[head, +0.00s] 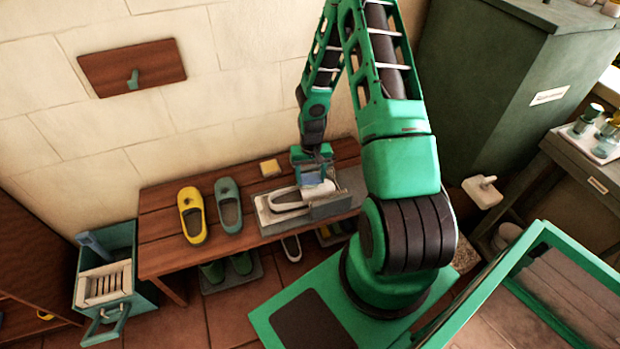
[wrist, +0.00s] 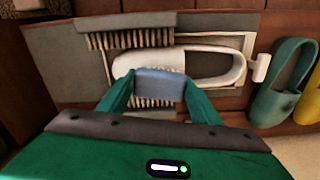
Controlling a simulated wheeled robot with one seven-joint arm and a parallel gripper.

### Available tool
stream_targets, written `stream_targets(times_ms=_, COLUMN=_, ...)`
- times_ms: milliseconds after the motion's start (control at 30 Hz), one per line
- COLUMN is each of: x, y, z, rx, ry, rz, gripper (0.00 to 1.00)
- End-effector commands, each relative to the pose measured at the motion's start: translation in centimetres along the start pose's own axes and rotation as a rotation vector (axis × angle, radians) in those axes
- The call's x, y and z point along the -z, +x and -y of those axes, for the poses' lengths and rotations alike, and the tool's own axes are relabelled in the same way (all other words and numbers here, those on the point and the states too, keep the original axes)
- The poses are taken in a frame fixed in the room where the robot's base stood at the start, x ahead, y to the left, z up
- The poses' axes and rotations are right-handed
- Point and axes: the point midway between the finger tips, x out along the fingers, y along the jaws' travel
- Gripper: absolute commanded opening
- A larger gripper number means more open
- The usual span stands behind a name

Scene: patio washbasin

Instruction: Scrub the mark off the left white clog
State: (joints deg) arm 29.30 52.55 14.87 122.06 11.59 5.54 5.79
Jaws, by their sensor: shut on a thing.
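A white clog (head: 290,206) lies on a tray on the wooden bench; it also shows in the wrist view (wrist: 228,80). A grey brush strip (wrist: 125,22) with tan bristles runs along one side of it, and more bristles (wrist: 150,102) show on the other side. My gripper (head: 314,177) is over the clog's right end in the head view. Its fingers (wrist: 160,88) are shut on a blue-grey block, which hides part of the clog. I cannot make out any mark on the clog or whether the block touches it.
A yellow clog (head: 191,216) and a grey-green clog (head: 229,206) stand left of the tray. A yellow block (head: 270,168) lies behind it. Another white shoe (head: 291,248) is below the bench. A teal bin (head: 122,262) stands left, a green cabinet (head: 500,100) right.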

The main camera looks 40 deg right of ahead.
Motion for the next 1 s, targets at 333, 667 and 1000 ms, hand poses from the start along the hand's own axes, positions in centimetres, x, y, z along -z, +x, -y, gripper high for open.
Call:
stream_targets(times_ms=333, x=-0.4, y=0.2, z=2.1, rx=0.001, ry=-0.003, rz=0.000, gripper=0.40)
stream_targets(times_ms=667, x=-0.4, y=0.2, z=1.9, rx=0.002, ry=-0.001, rz=0.002, gripper=0.40)
stream_targets(times_ms=1000, x=0.0, y=0.1, z=-0.2, rx=0.000, ry=0.000, rz=0.001, gripper=0.40)
